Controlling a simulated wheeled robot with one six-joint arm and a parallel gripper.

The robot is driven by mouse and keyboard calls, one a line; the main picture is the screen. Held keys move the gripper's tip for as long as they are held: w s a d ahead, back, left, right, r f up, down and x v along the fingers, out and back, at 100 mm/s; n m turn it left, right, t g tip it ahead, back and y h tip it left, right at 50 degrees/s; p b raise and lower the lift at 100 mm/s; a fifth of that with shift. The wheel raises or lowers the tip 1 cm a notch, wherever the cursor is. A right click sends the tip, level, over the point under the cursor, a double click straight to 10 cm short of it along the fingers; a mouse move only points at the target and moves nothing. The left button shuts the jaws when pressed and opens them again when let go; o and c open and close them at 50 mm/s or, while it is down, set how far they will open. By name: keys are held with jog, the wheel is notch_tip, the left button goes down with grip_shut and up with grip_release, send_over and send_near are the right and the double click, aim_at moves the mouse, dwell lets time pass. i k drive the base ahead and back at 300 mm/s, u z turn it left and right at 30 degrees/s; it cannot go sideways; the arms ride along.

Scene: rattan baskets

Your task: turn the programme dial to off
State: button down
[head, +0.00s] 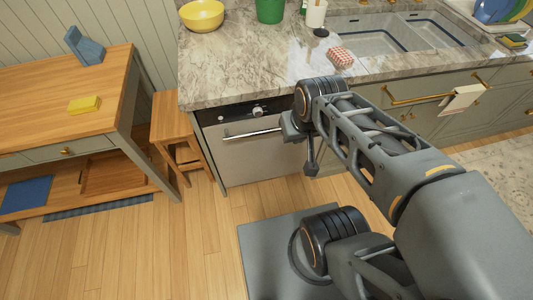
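The programme dial (257,110) is a small round knob on the dark control panel (232,113) of a dishwasher (262,155) under the counter. The dishwasher front is silver-grey, with a bar handle below the panel. The dial's pointer setting is too small to read. My arm reaches in from the lower right. What looks like my gripper (301,146) is at its far end, to the right of the dial and apart from it in the picture. Its fingers are dark and partly hidden by the arm, so their opening does not show clearly.
A wooden stool (178,128) stands left of the dishwasher, beside a wooden table (60,100). A grey mat (262,262) lies on the floor in front. The stone counter (225,65) overhangs the panel. Bare wooden floor (190,245) lies at lower left.

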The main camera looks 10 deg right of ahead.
aim_at(258, 111)
jog(key=k, duration=1.05)
jog(key=u, duration=0.4)
jog(key=i, duration=0.65)
